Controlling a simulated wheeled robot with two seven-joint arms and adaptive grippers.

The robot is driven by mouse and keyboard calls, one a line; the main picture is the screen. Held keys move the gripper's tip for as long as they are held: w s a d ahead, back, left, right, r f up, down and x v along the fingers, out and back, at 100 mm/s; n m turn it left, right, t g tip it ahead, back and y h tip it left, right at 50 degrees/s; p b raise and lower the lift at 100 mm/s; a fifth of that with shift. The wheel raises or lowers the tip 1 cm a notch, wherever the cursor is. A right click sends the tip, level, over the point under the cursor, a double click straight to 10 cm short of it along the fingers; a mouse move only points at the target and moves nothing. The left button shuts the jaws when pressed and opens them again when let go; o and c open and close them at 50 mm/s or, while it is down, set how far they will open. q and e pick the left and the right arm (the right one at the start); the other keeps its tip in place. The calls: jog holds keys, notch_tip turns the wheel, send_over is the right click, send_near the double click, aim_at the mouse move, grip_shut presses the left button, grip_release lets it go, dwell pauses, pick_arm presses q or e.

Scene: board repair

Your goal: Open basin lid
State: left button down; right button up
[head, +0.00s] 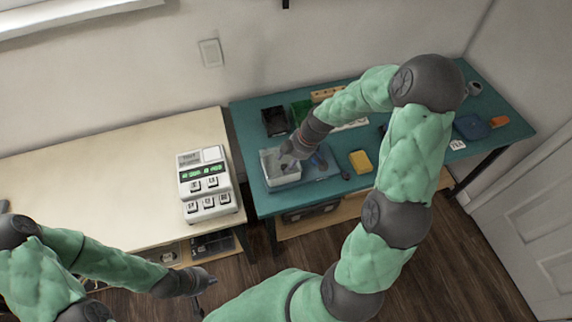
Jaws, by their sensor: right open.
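A small pale grey box (281,176), which looks like the basin, stands near the front left corner of the teal table. Its top looks light and its rim shows, but I cannot tell whether a lid covers it. My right gripper (287,151) reaches down over the back right edge of the box; I cannot tell whether it touches it. It is open. My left gripper (208,283) hangs low over the floor, in front of the pale table, with nothing visible in it; its fingers are too small to read.
A yellow block (360,161) is to the right. A white button device (205,184) stands on the pale table (110,170) at left.

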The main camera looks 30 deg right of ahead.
jog(key=shift+x, duration=1.05)
grip_shut()
